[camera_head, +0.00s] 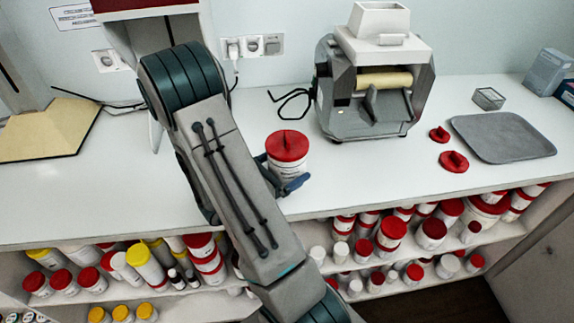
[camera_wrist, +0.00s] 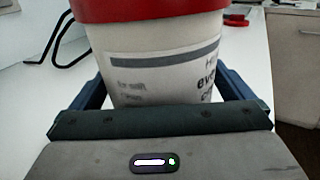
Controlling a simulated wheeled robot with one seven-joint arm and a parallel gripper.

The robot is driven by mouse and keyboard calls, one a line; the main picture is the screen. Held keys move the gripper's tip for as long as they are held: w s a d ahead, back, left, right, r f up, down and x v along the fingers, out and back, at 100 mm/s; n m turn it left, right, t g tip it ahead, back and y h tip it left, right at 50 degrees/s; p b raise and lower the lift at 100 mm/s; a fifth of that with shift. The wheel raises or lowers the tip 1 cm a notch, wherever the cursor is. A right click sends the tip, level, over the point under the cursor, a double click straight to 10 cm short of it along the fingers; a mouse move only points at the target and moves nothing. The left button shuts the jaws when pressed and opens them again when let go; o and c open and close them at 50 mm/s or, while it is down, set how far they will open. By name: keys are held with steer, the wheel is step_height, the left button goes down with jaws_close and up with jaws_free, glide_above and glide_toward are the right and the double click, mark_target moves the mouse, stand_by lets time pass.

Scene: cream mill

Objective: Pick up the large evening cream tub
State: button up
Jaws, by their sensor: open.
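A white tub with a red lid (camera_head: 287,158) stands upright on the white counter, just right of my forearm in the head view. In the wrist view the tub (camera_wrist: 150,70) fills the middle, and its label shows part of a word starting "eve". My gripper (camera_head: 283,180) is at the tub's lower part, with one finger on each side of it. In the wrist view the blue fingers of my gripper (camera_wrist: 160,92) flank the tub and are open around it. Whether the fingers touch the tub cannot be told. The tub's base is hidden behind the gripper.
A grey mill (camera_head: 372,90) with a white hopper stands behind and right of the tub. Two red lids (camera_head: 453,161) and a grey tray (camera_head: 503,137) lie further right. Shelves below the counter hold many tubs (camera_head: 392,231). A wooden board (camera_head: 48,130) lies at the left.

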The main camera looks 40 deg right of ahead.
steer(key=c, duration=0.7)
steer(key=shift+r, duration=0.1)
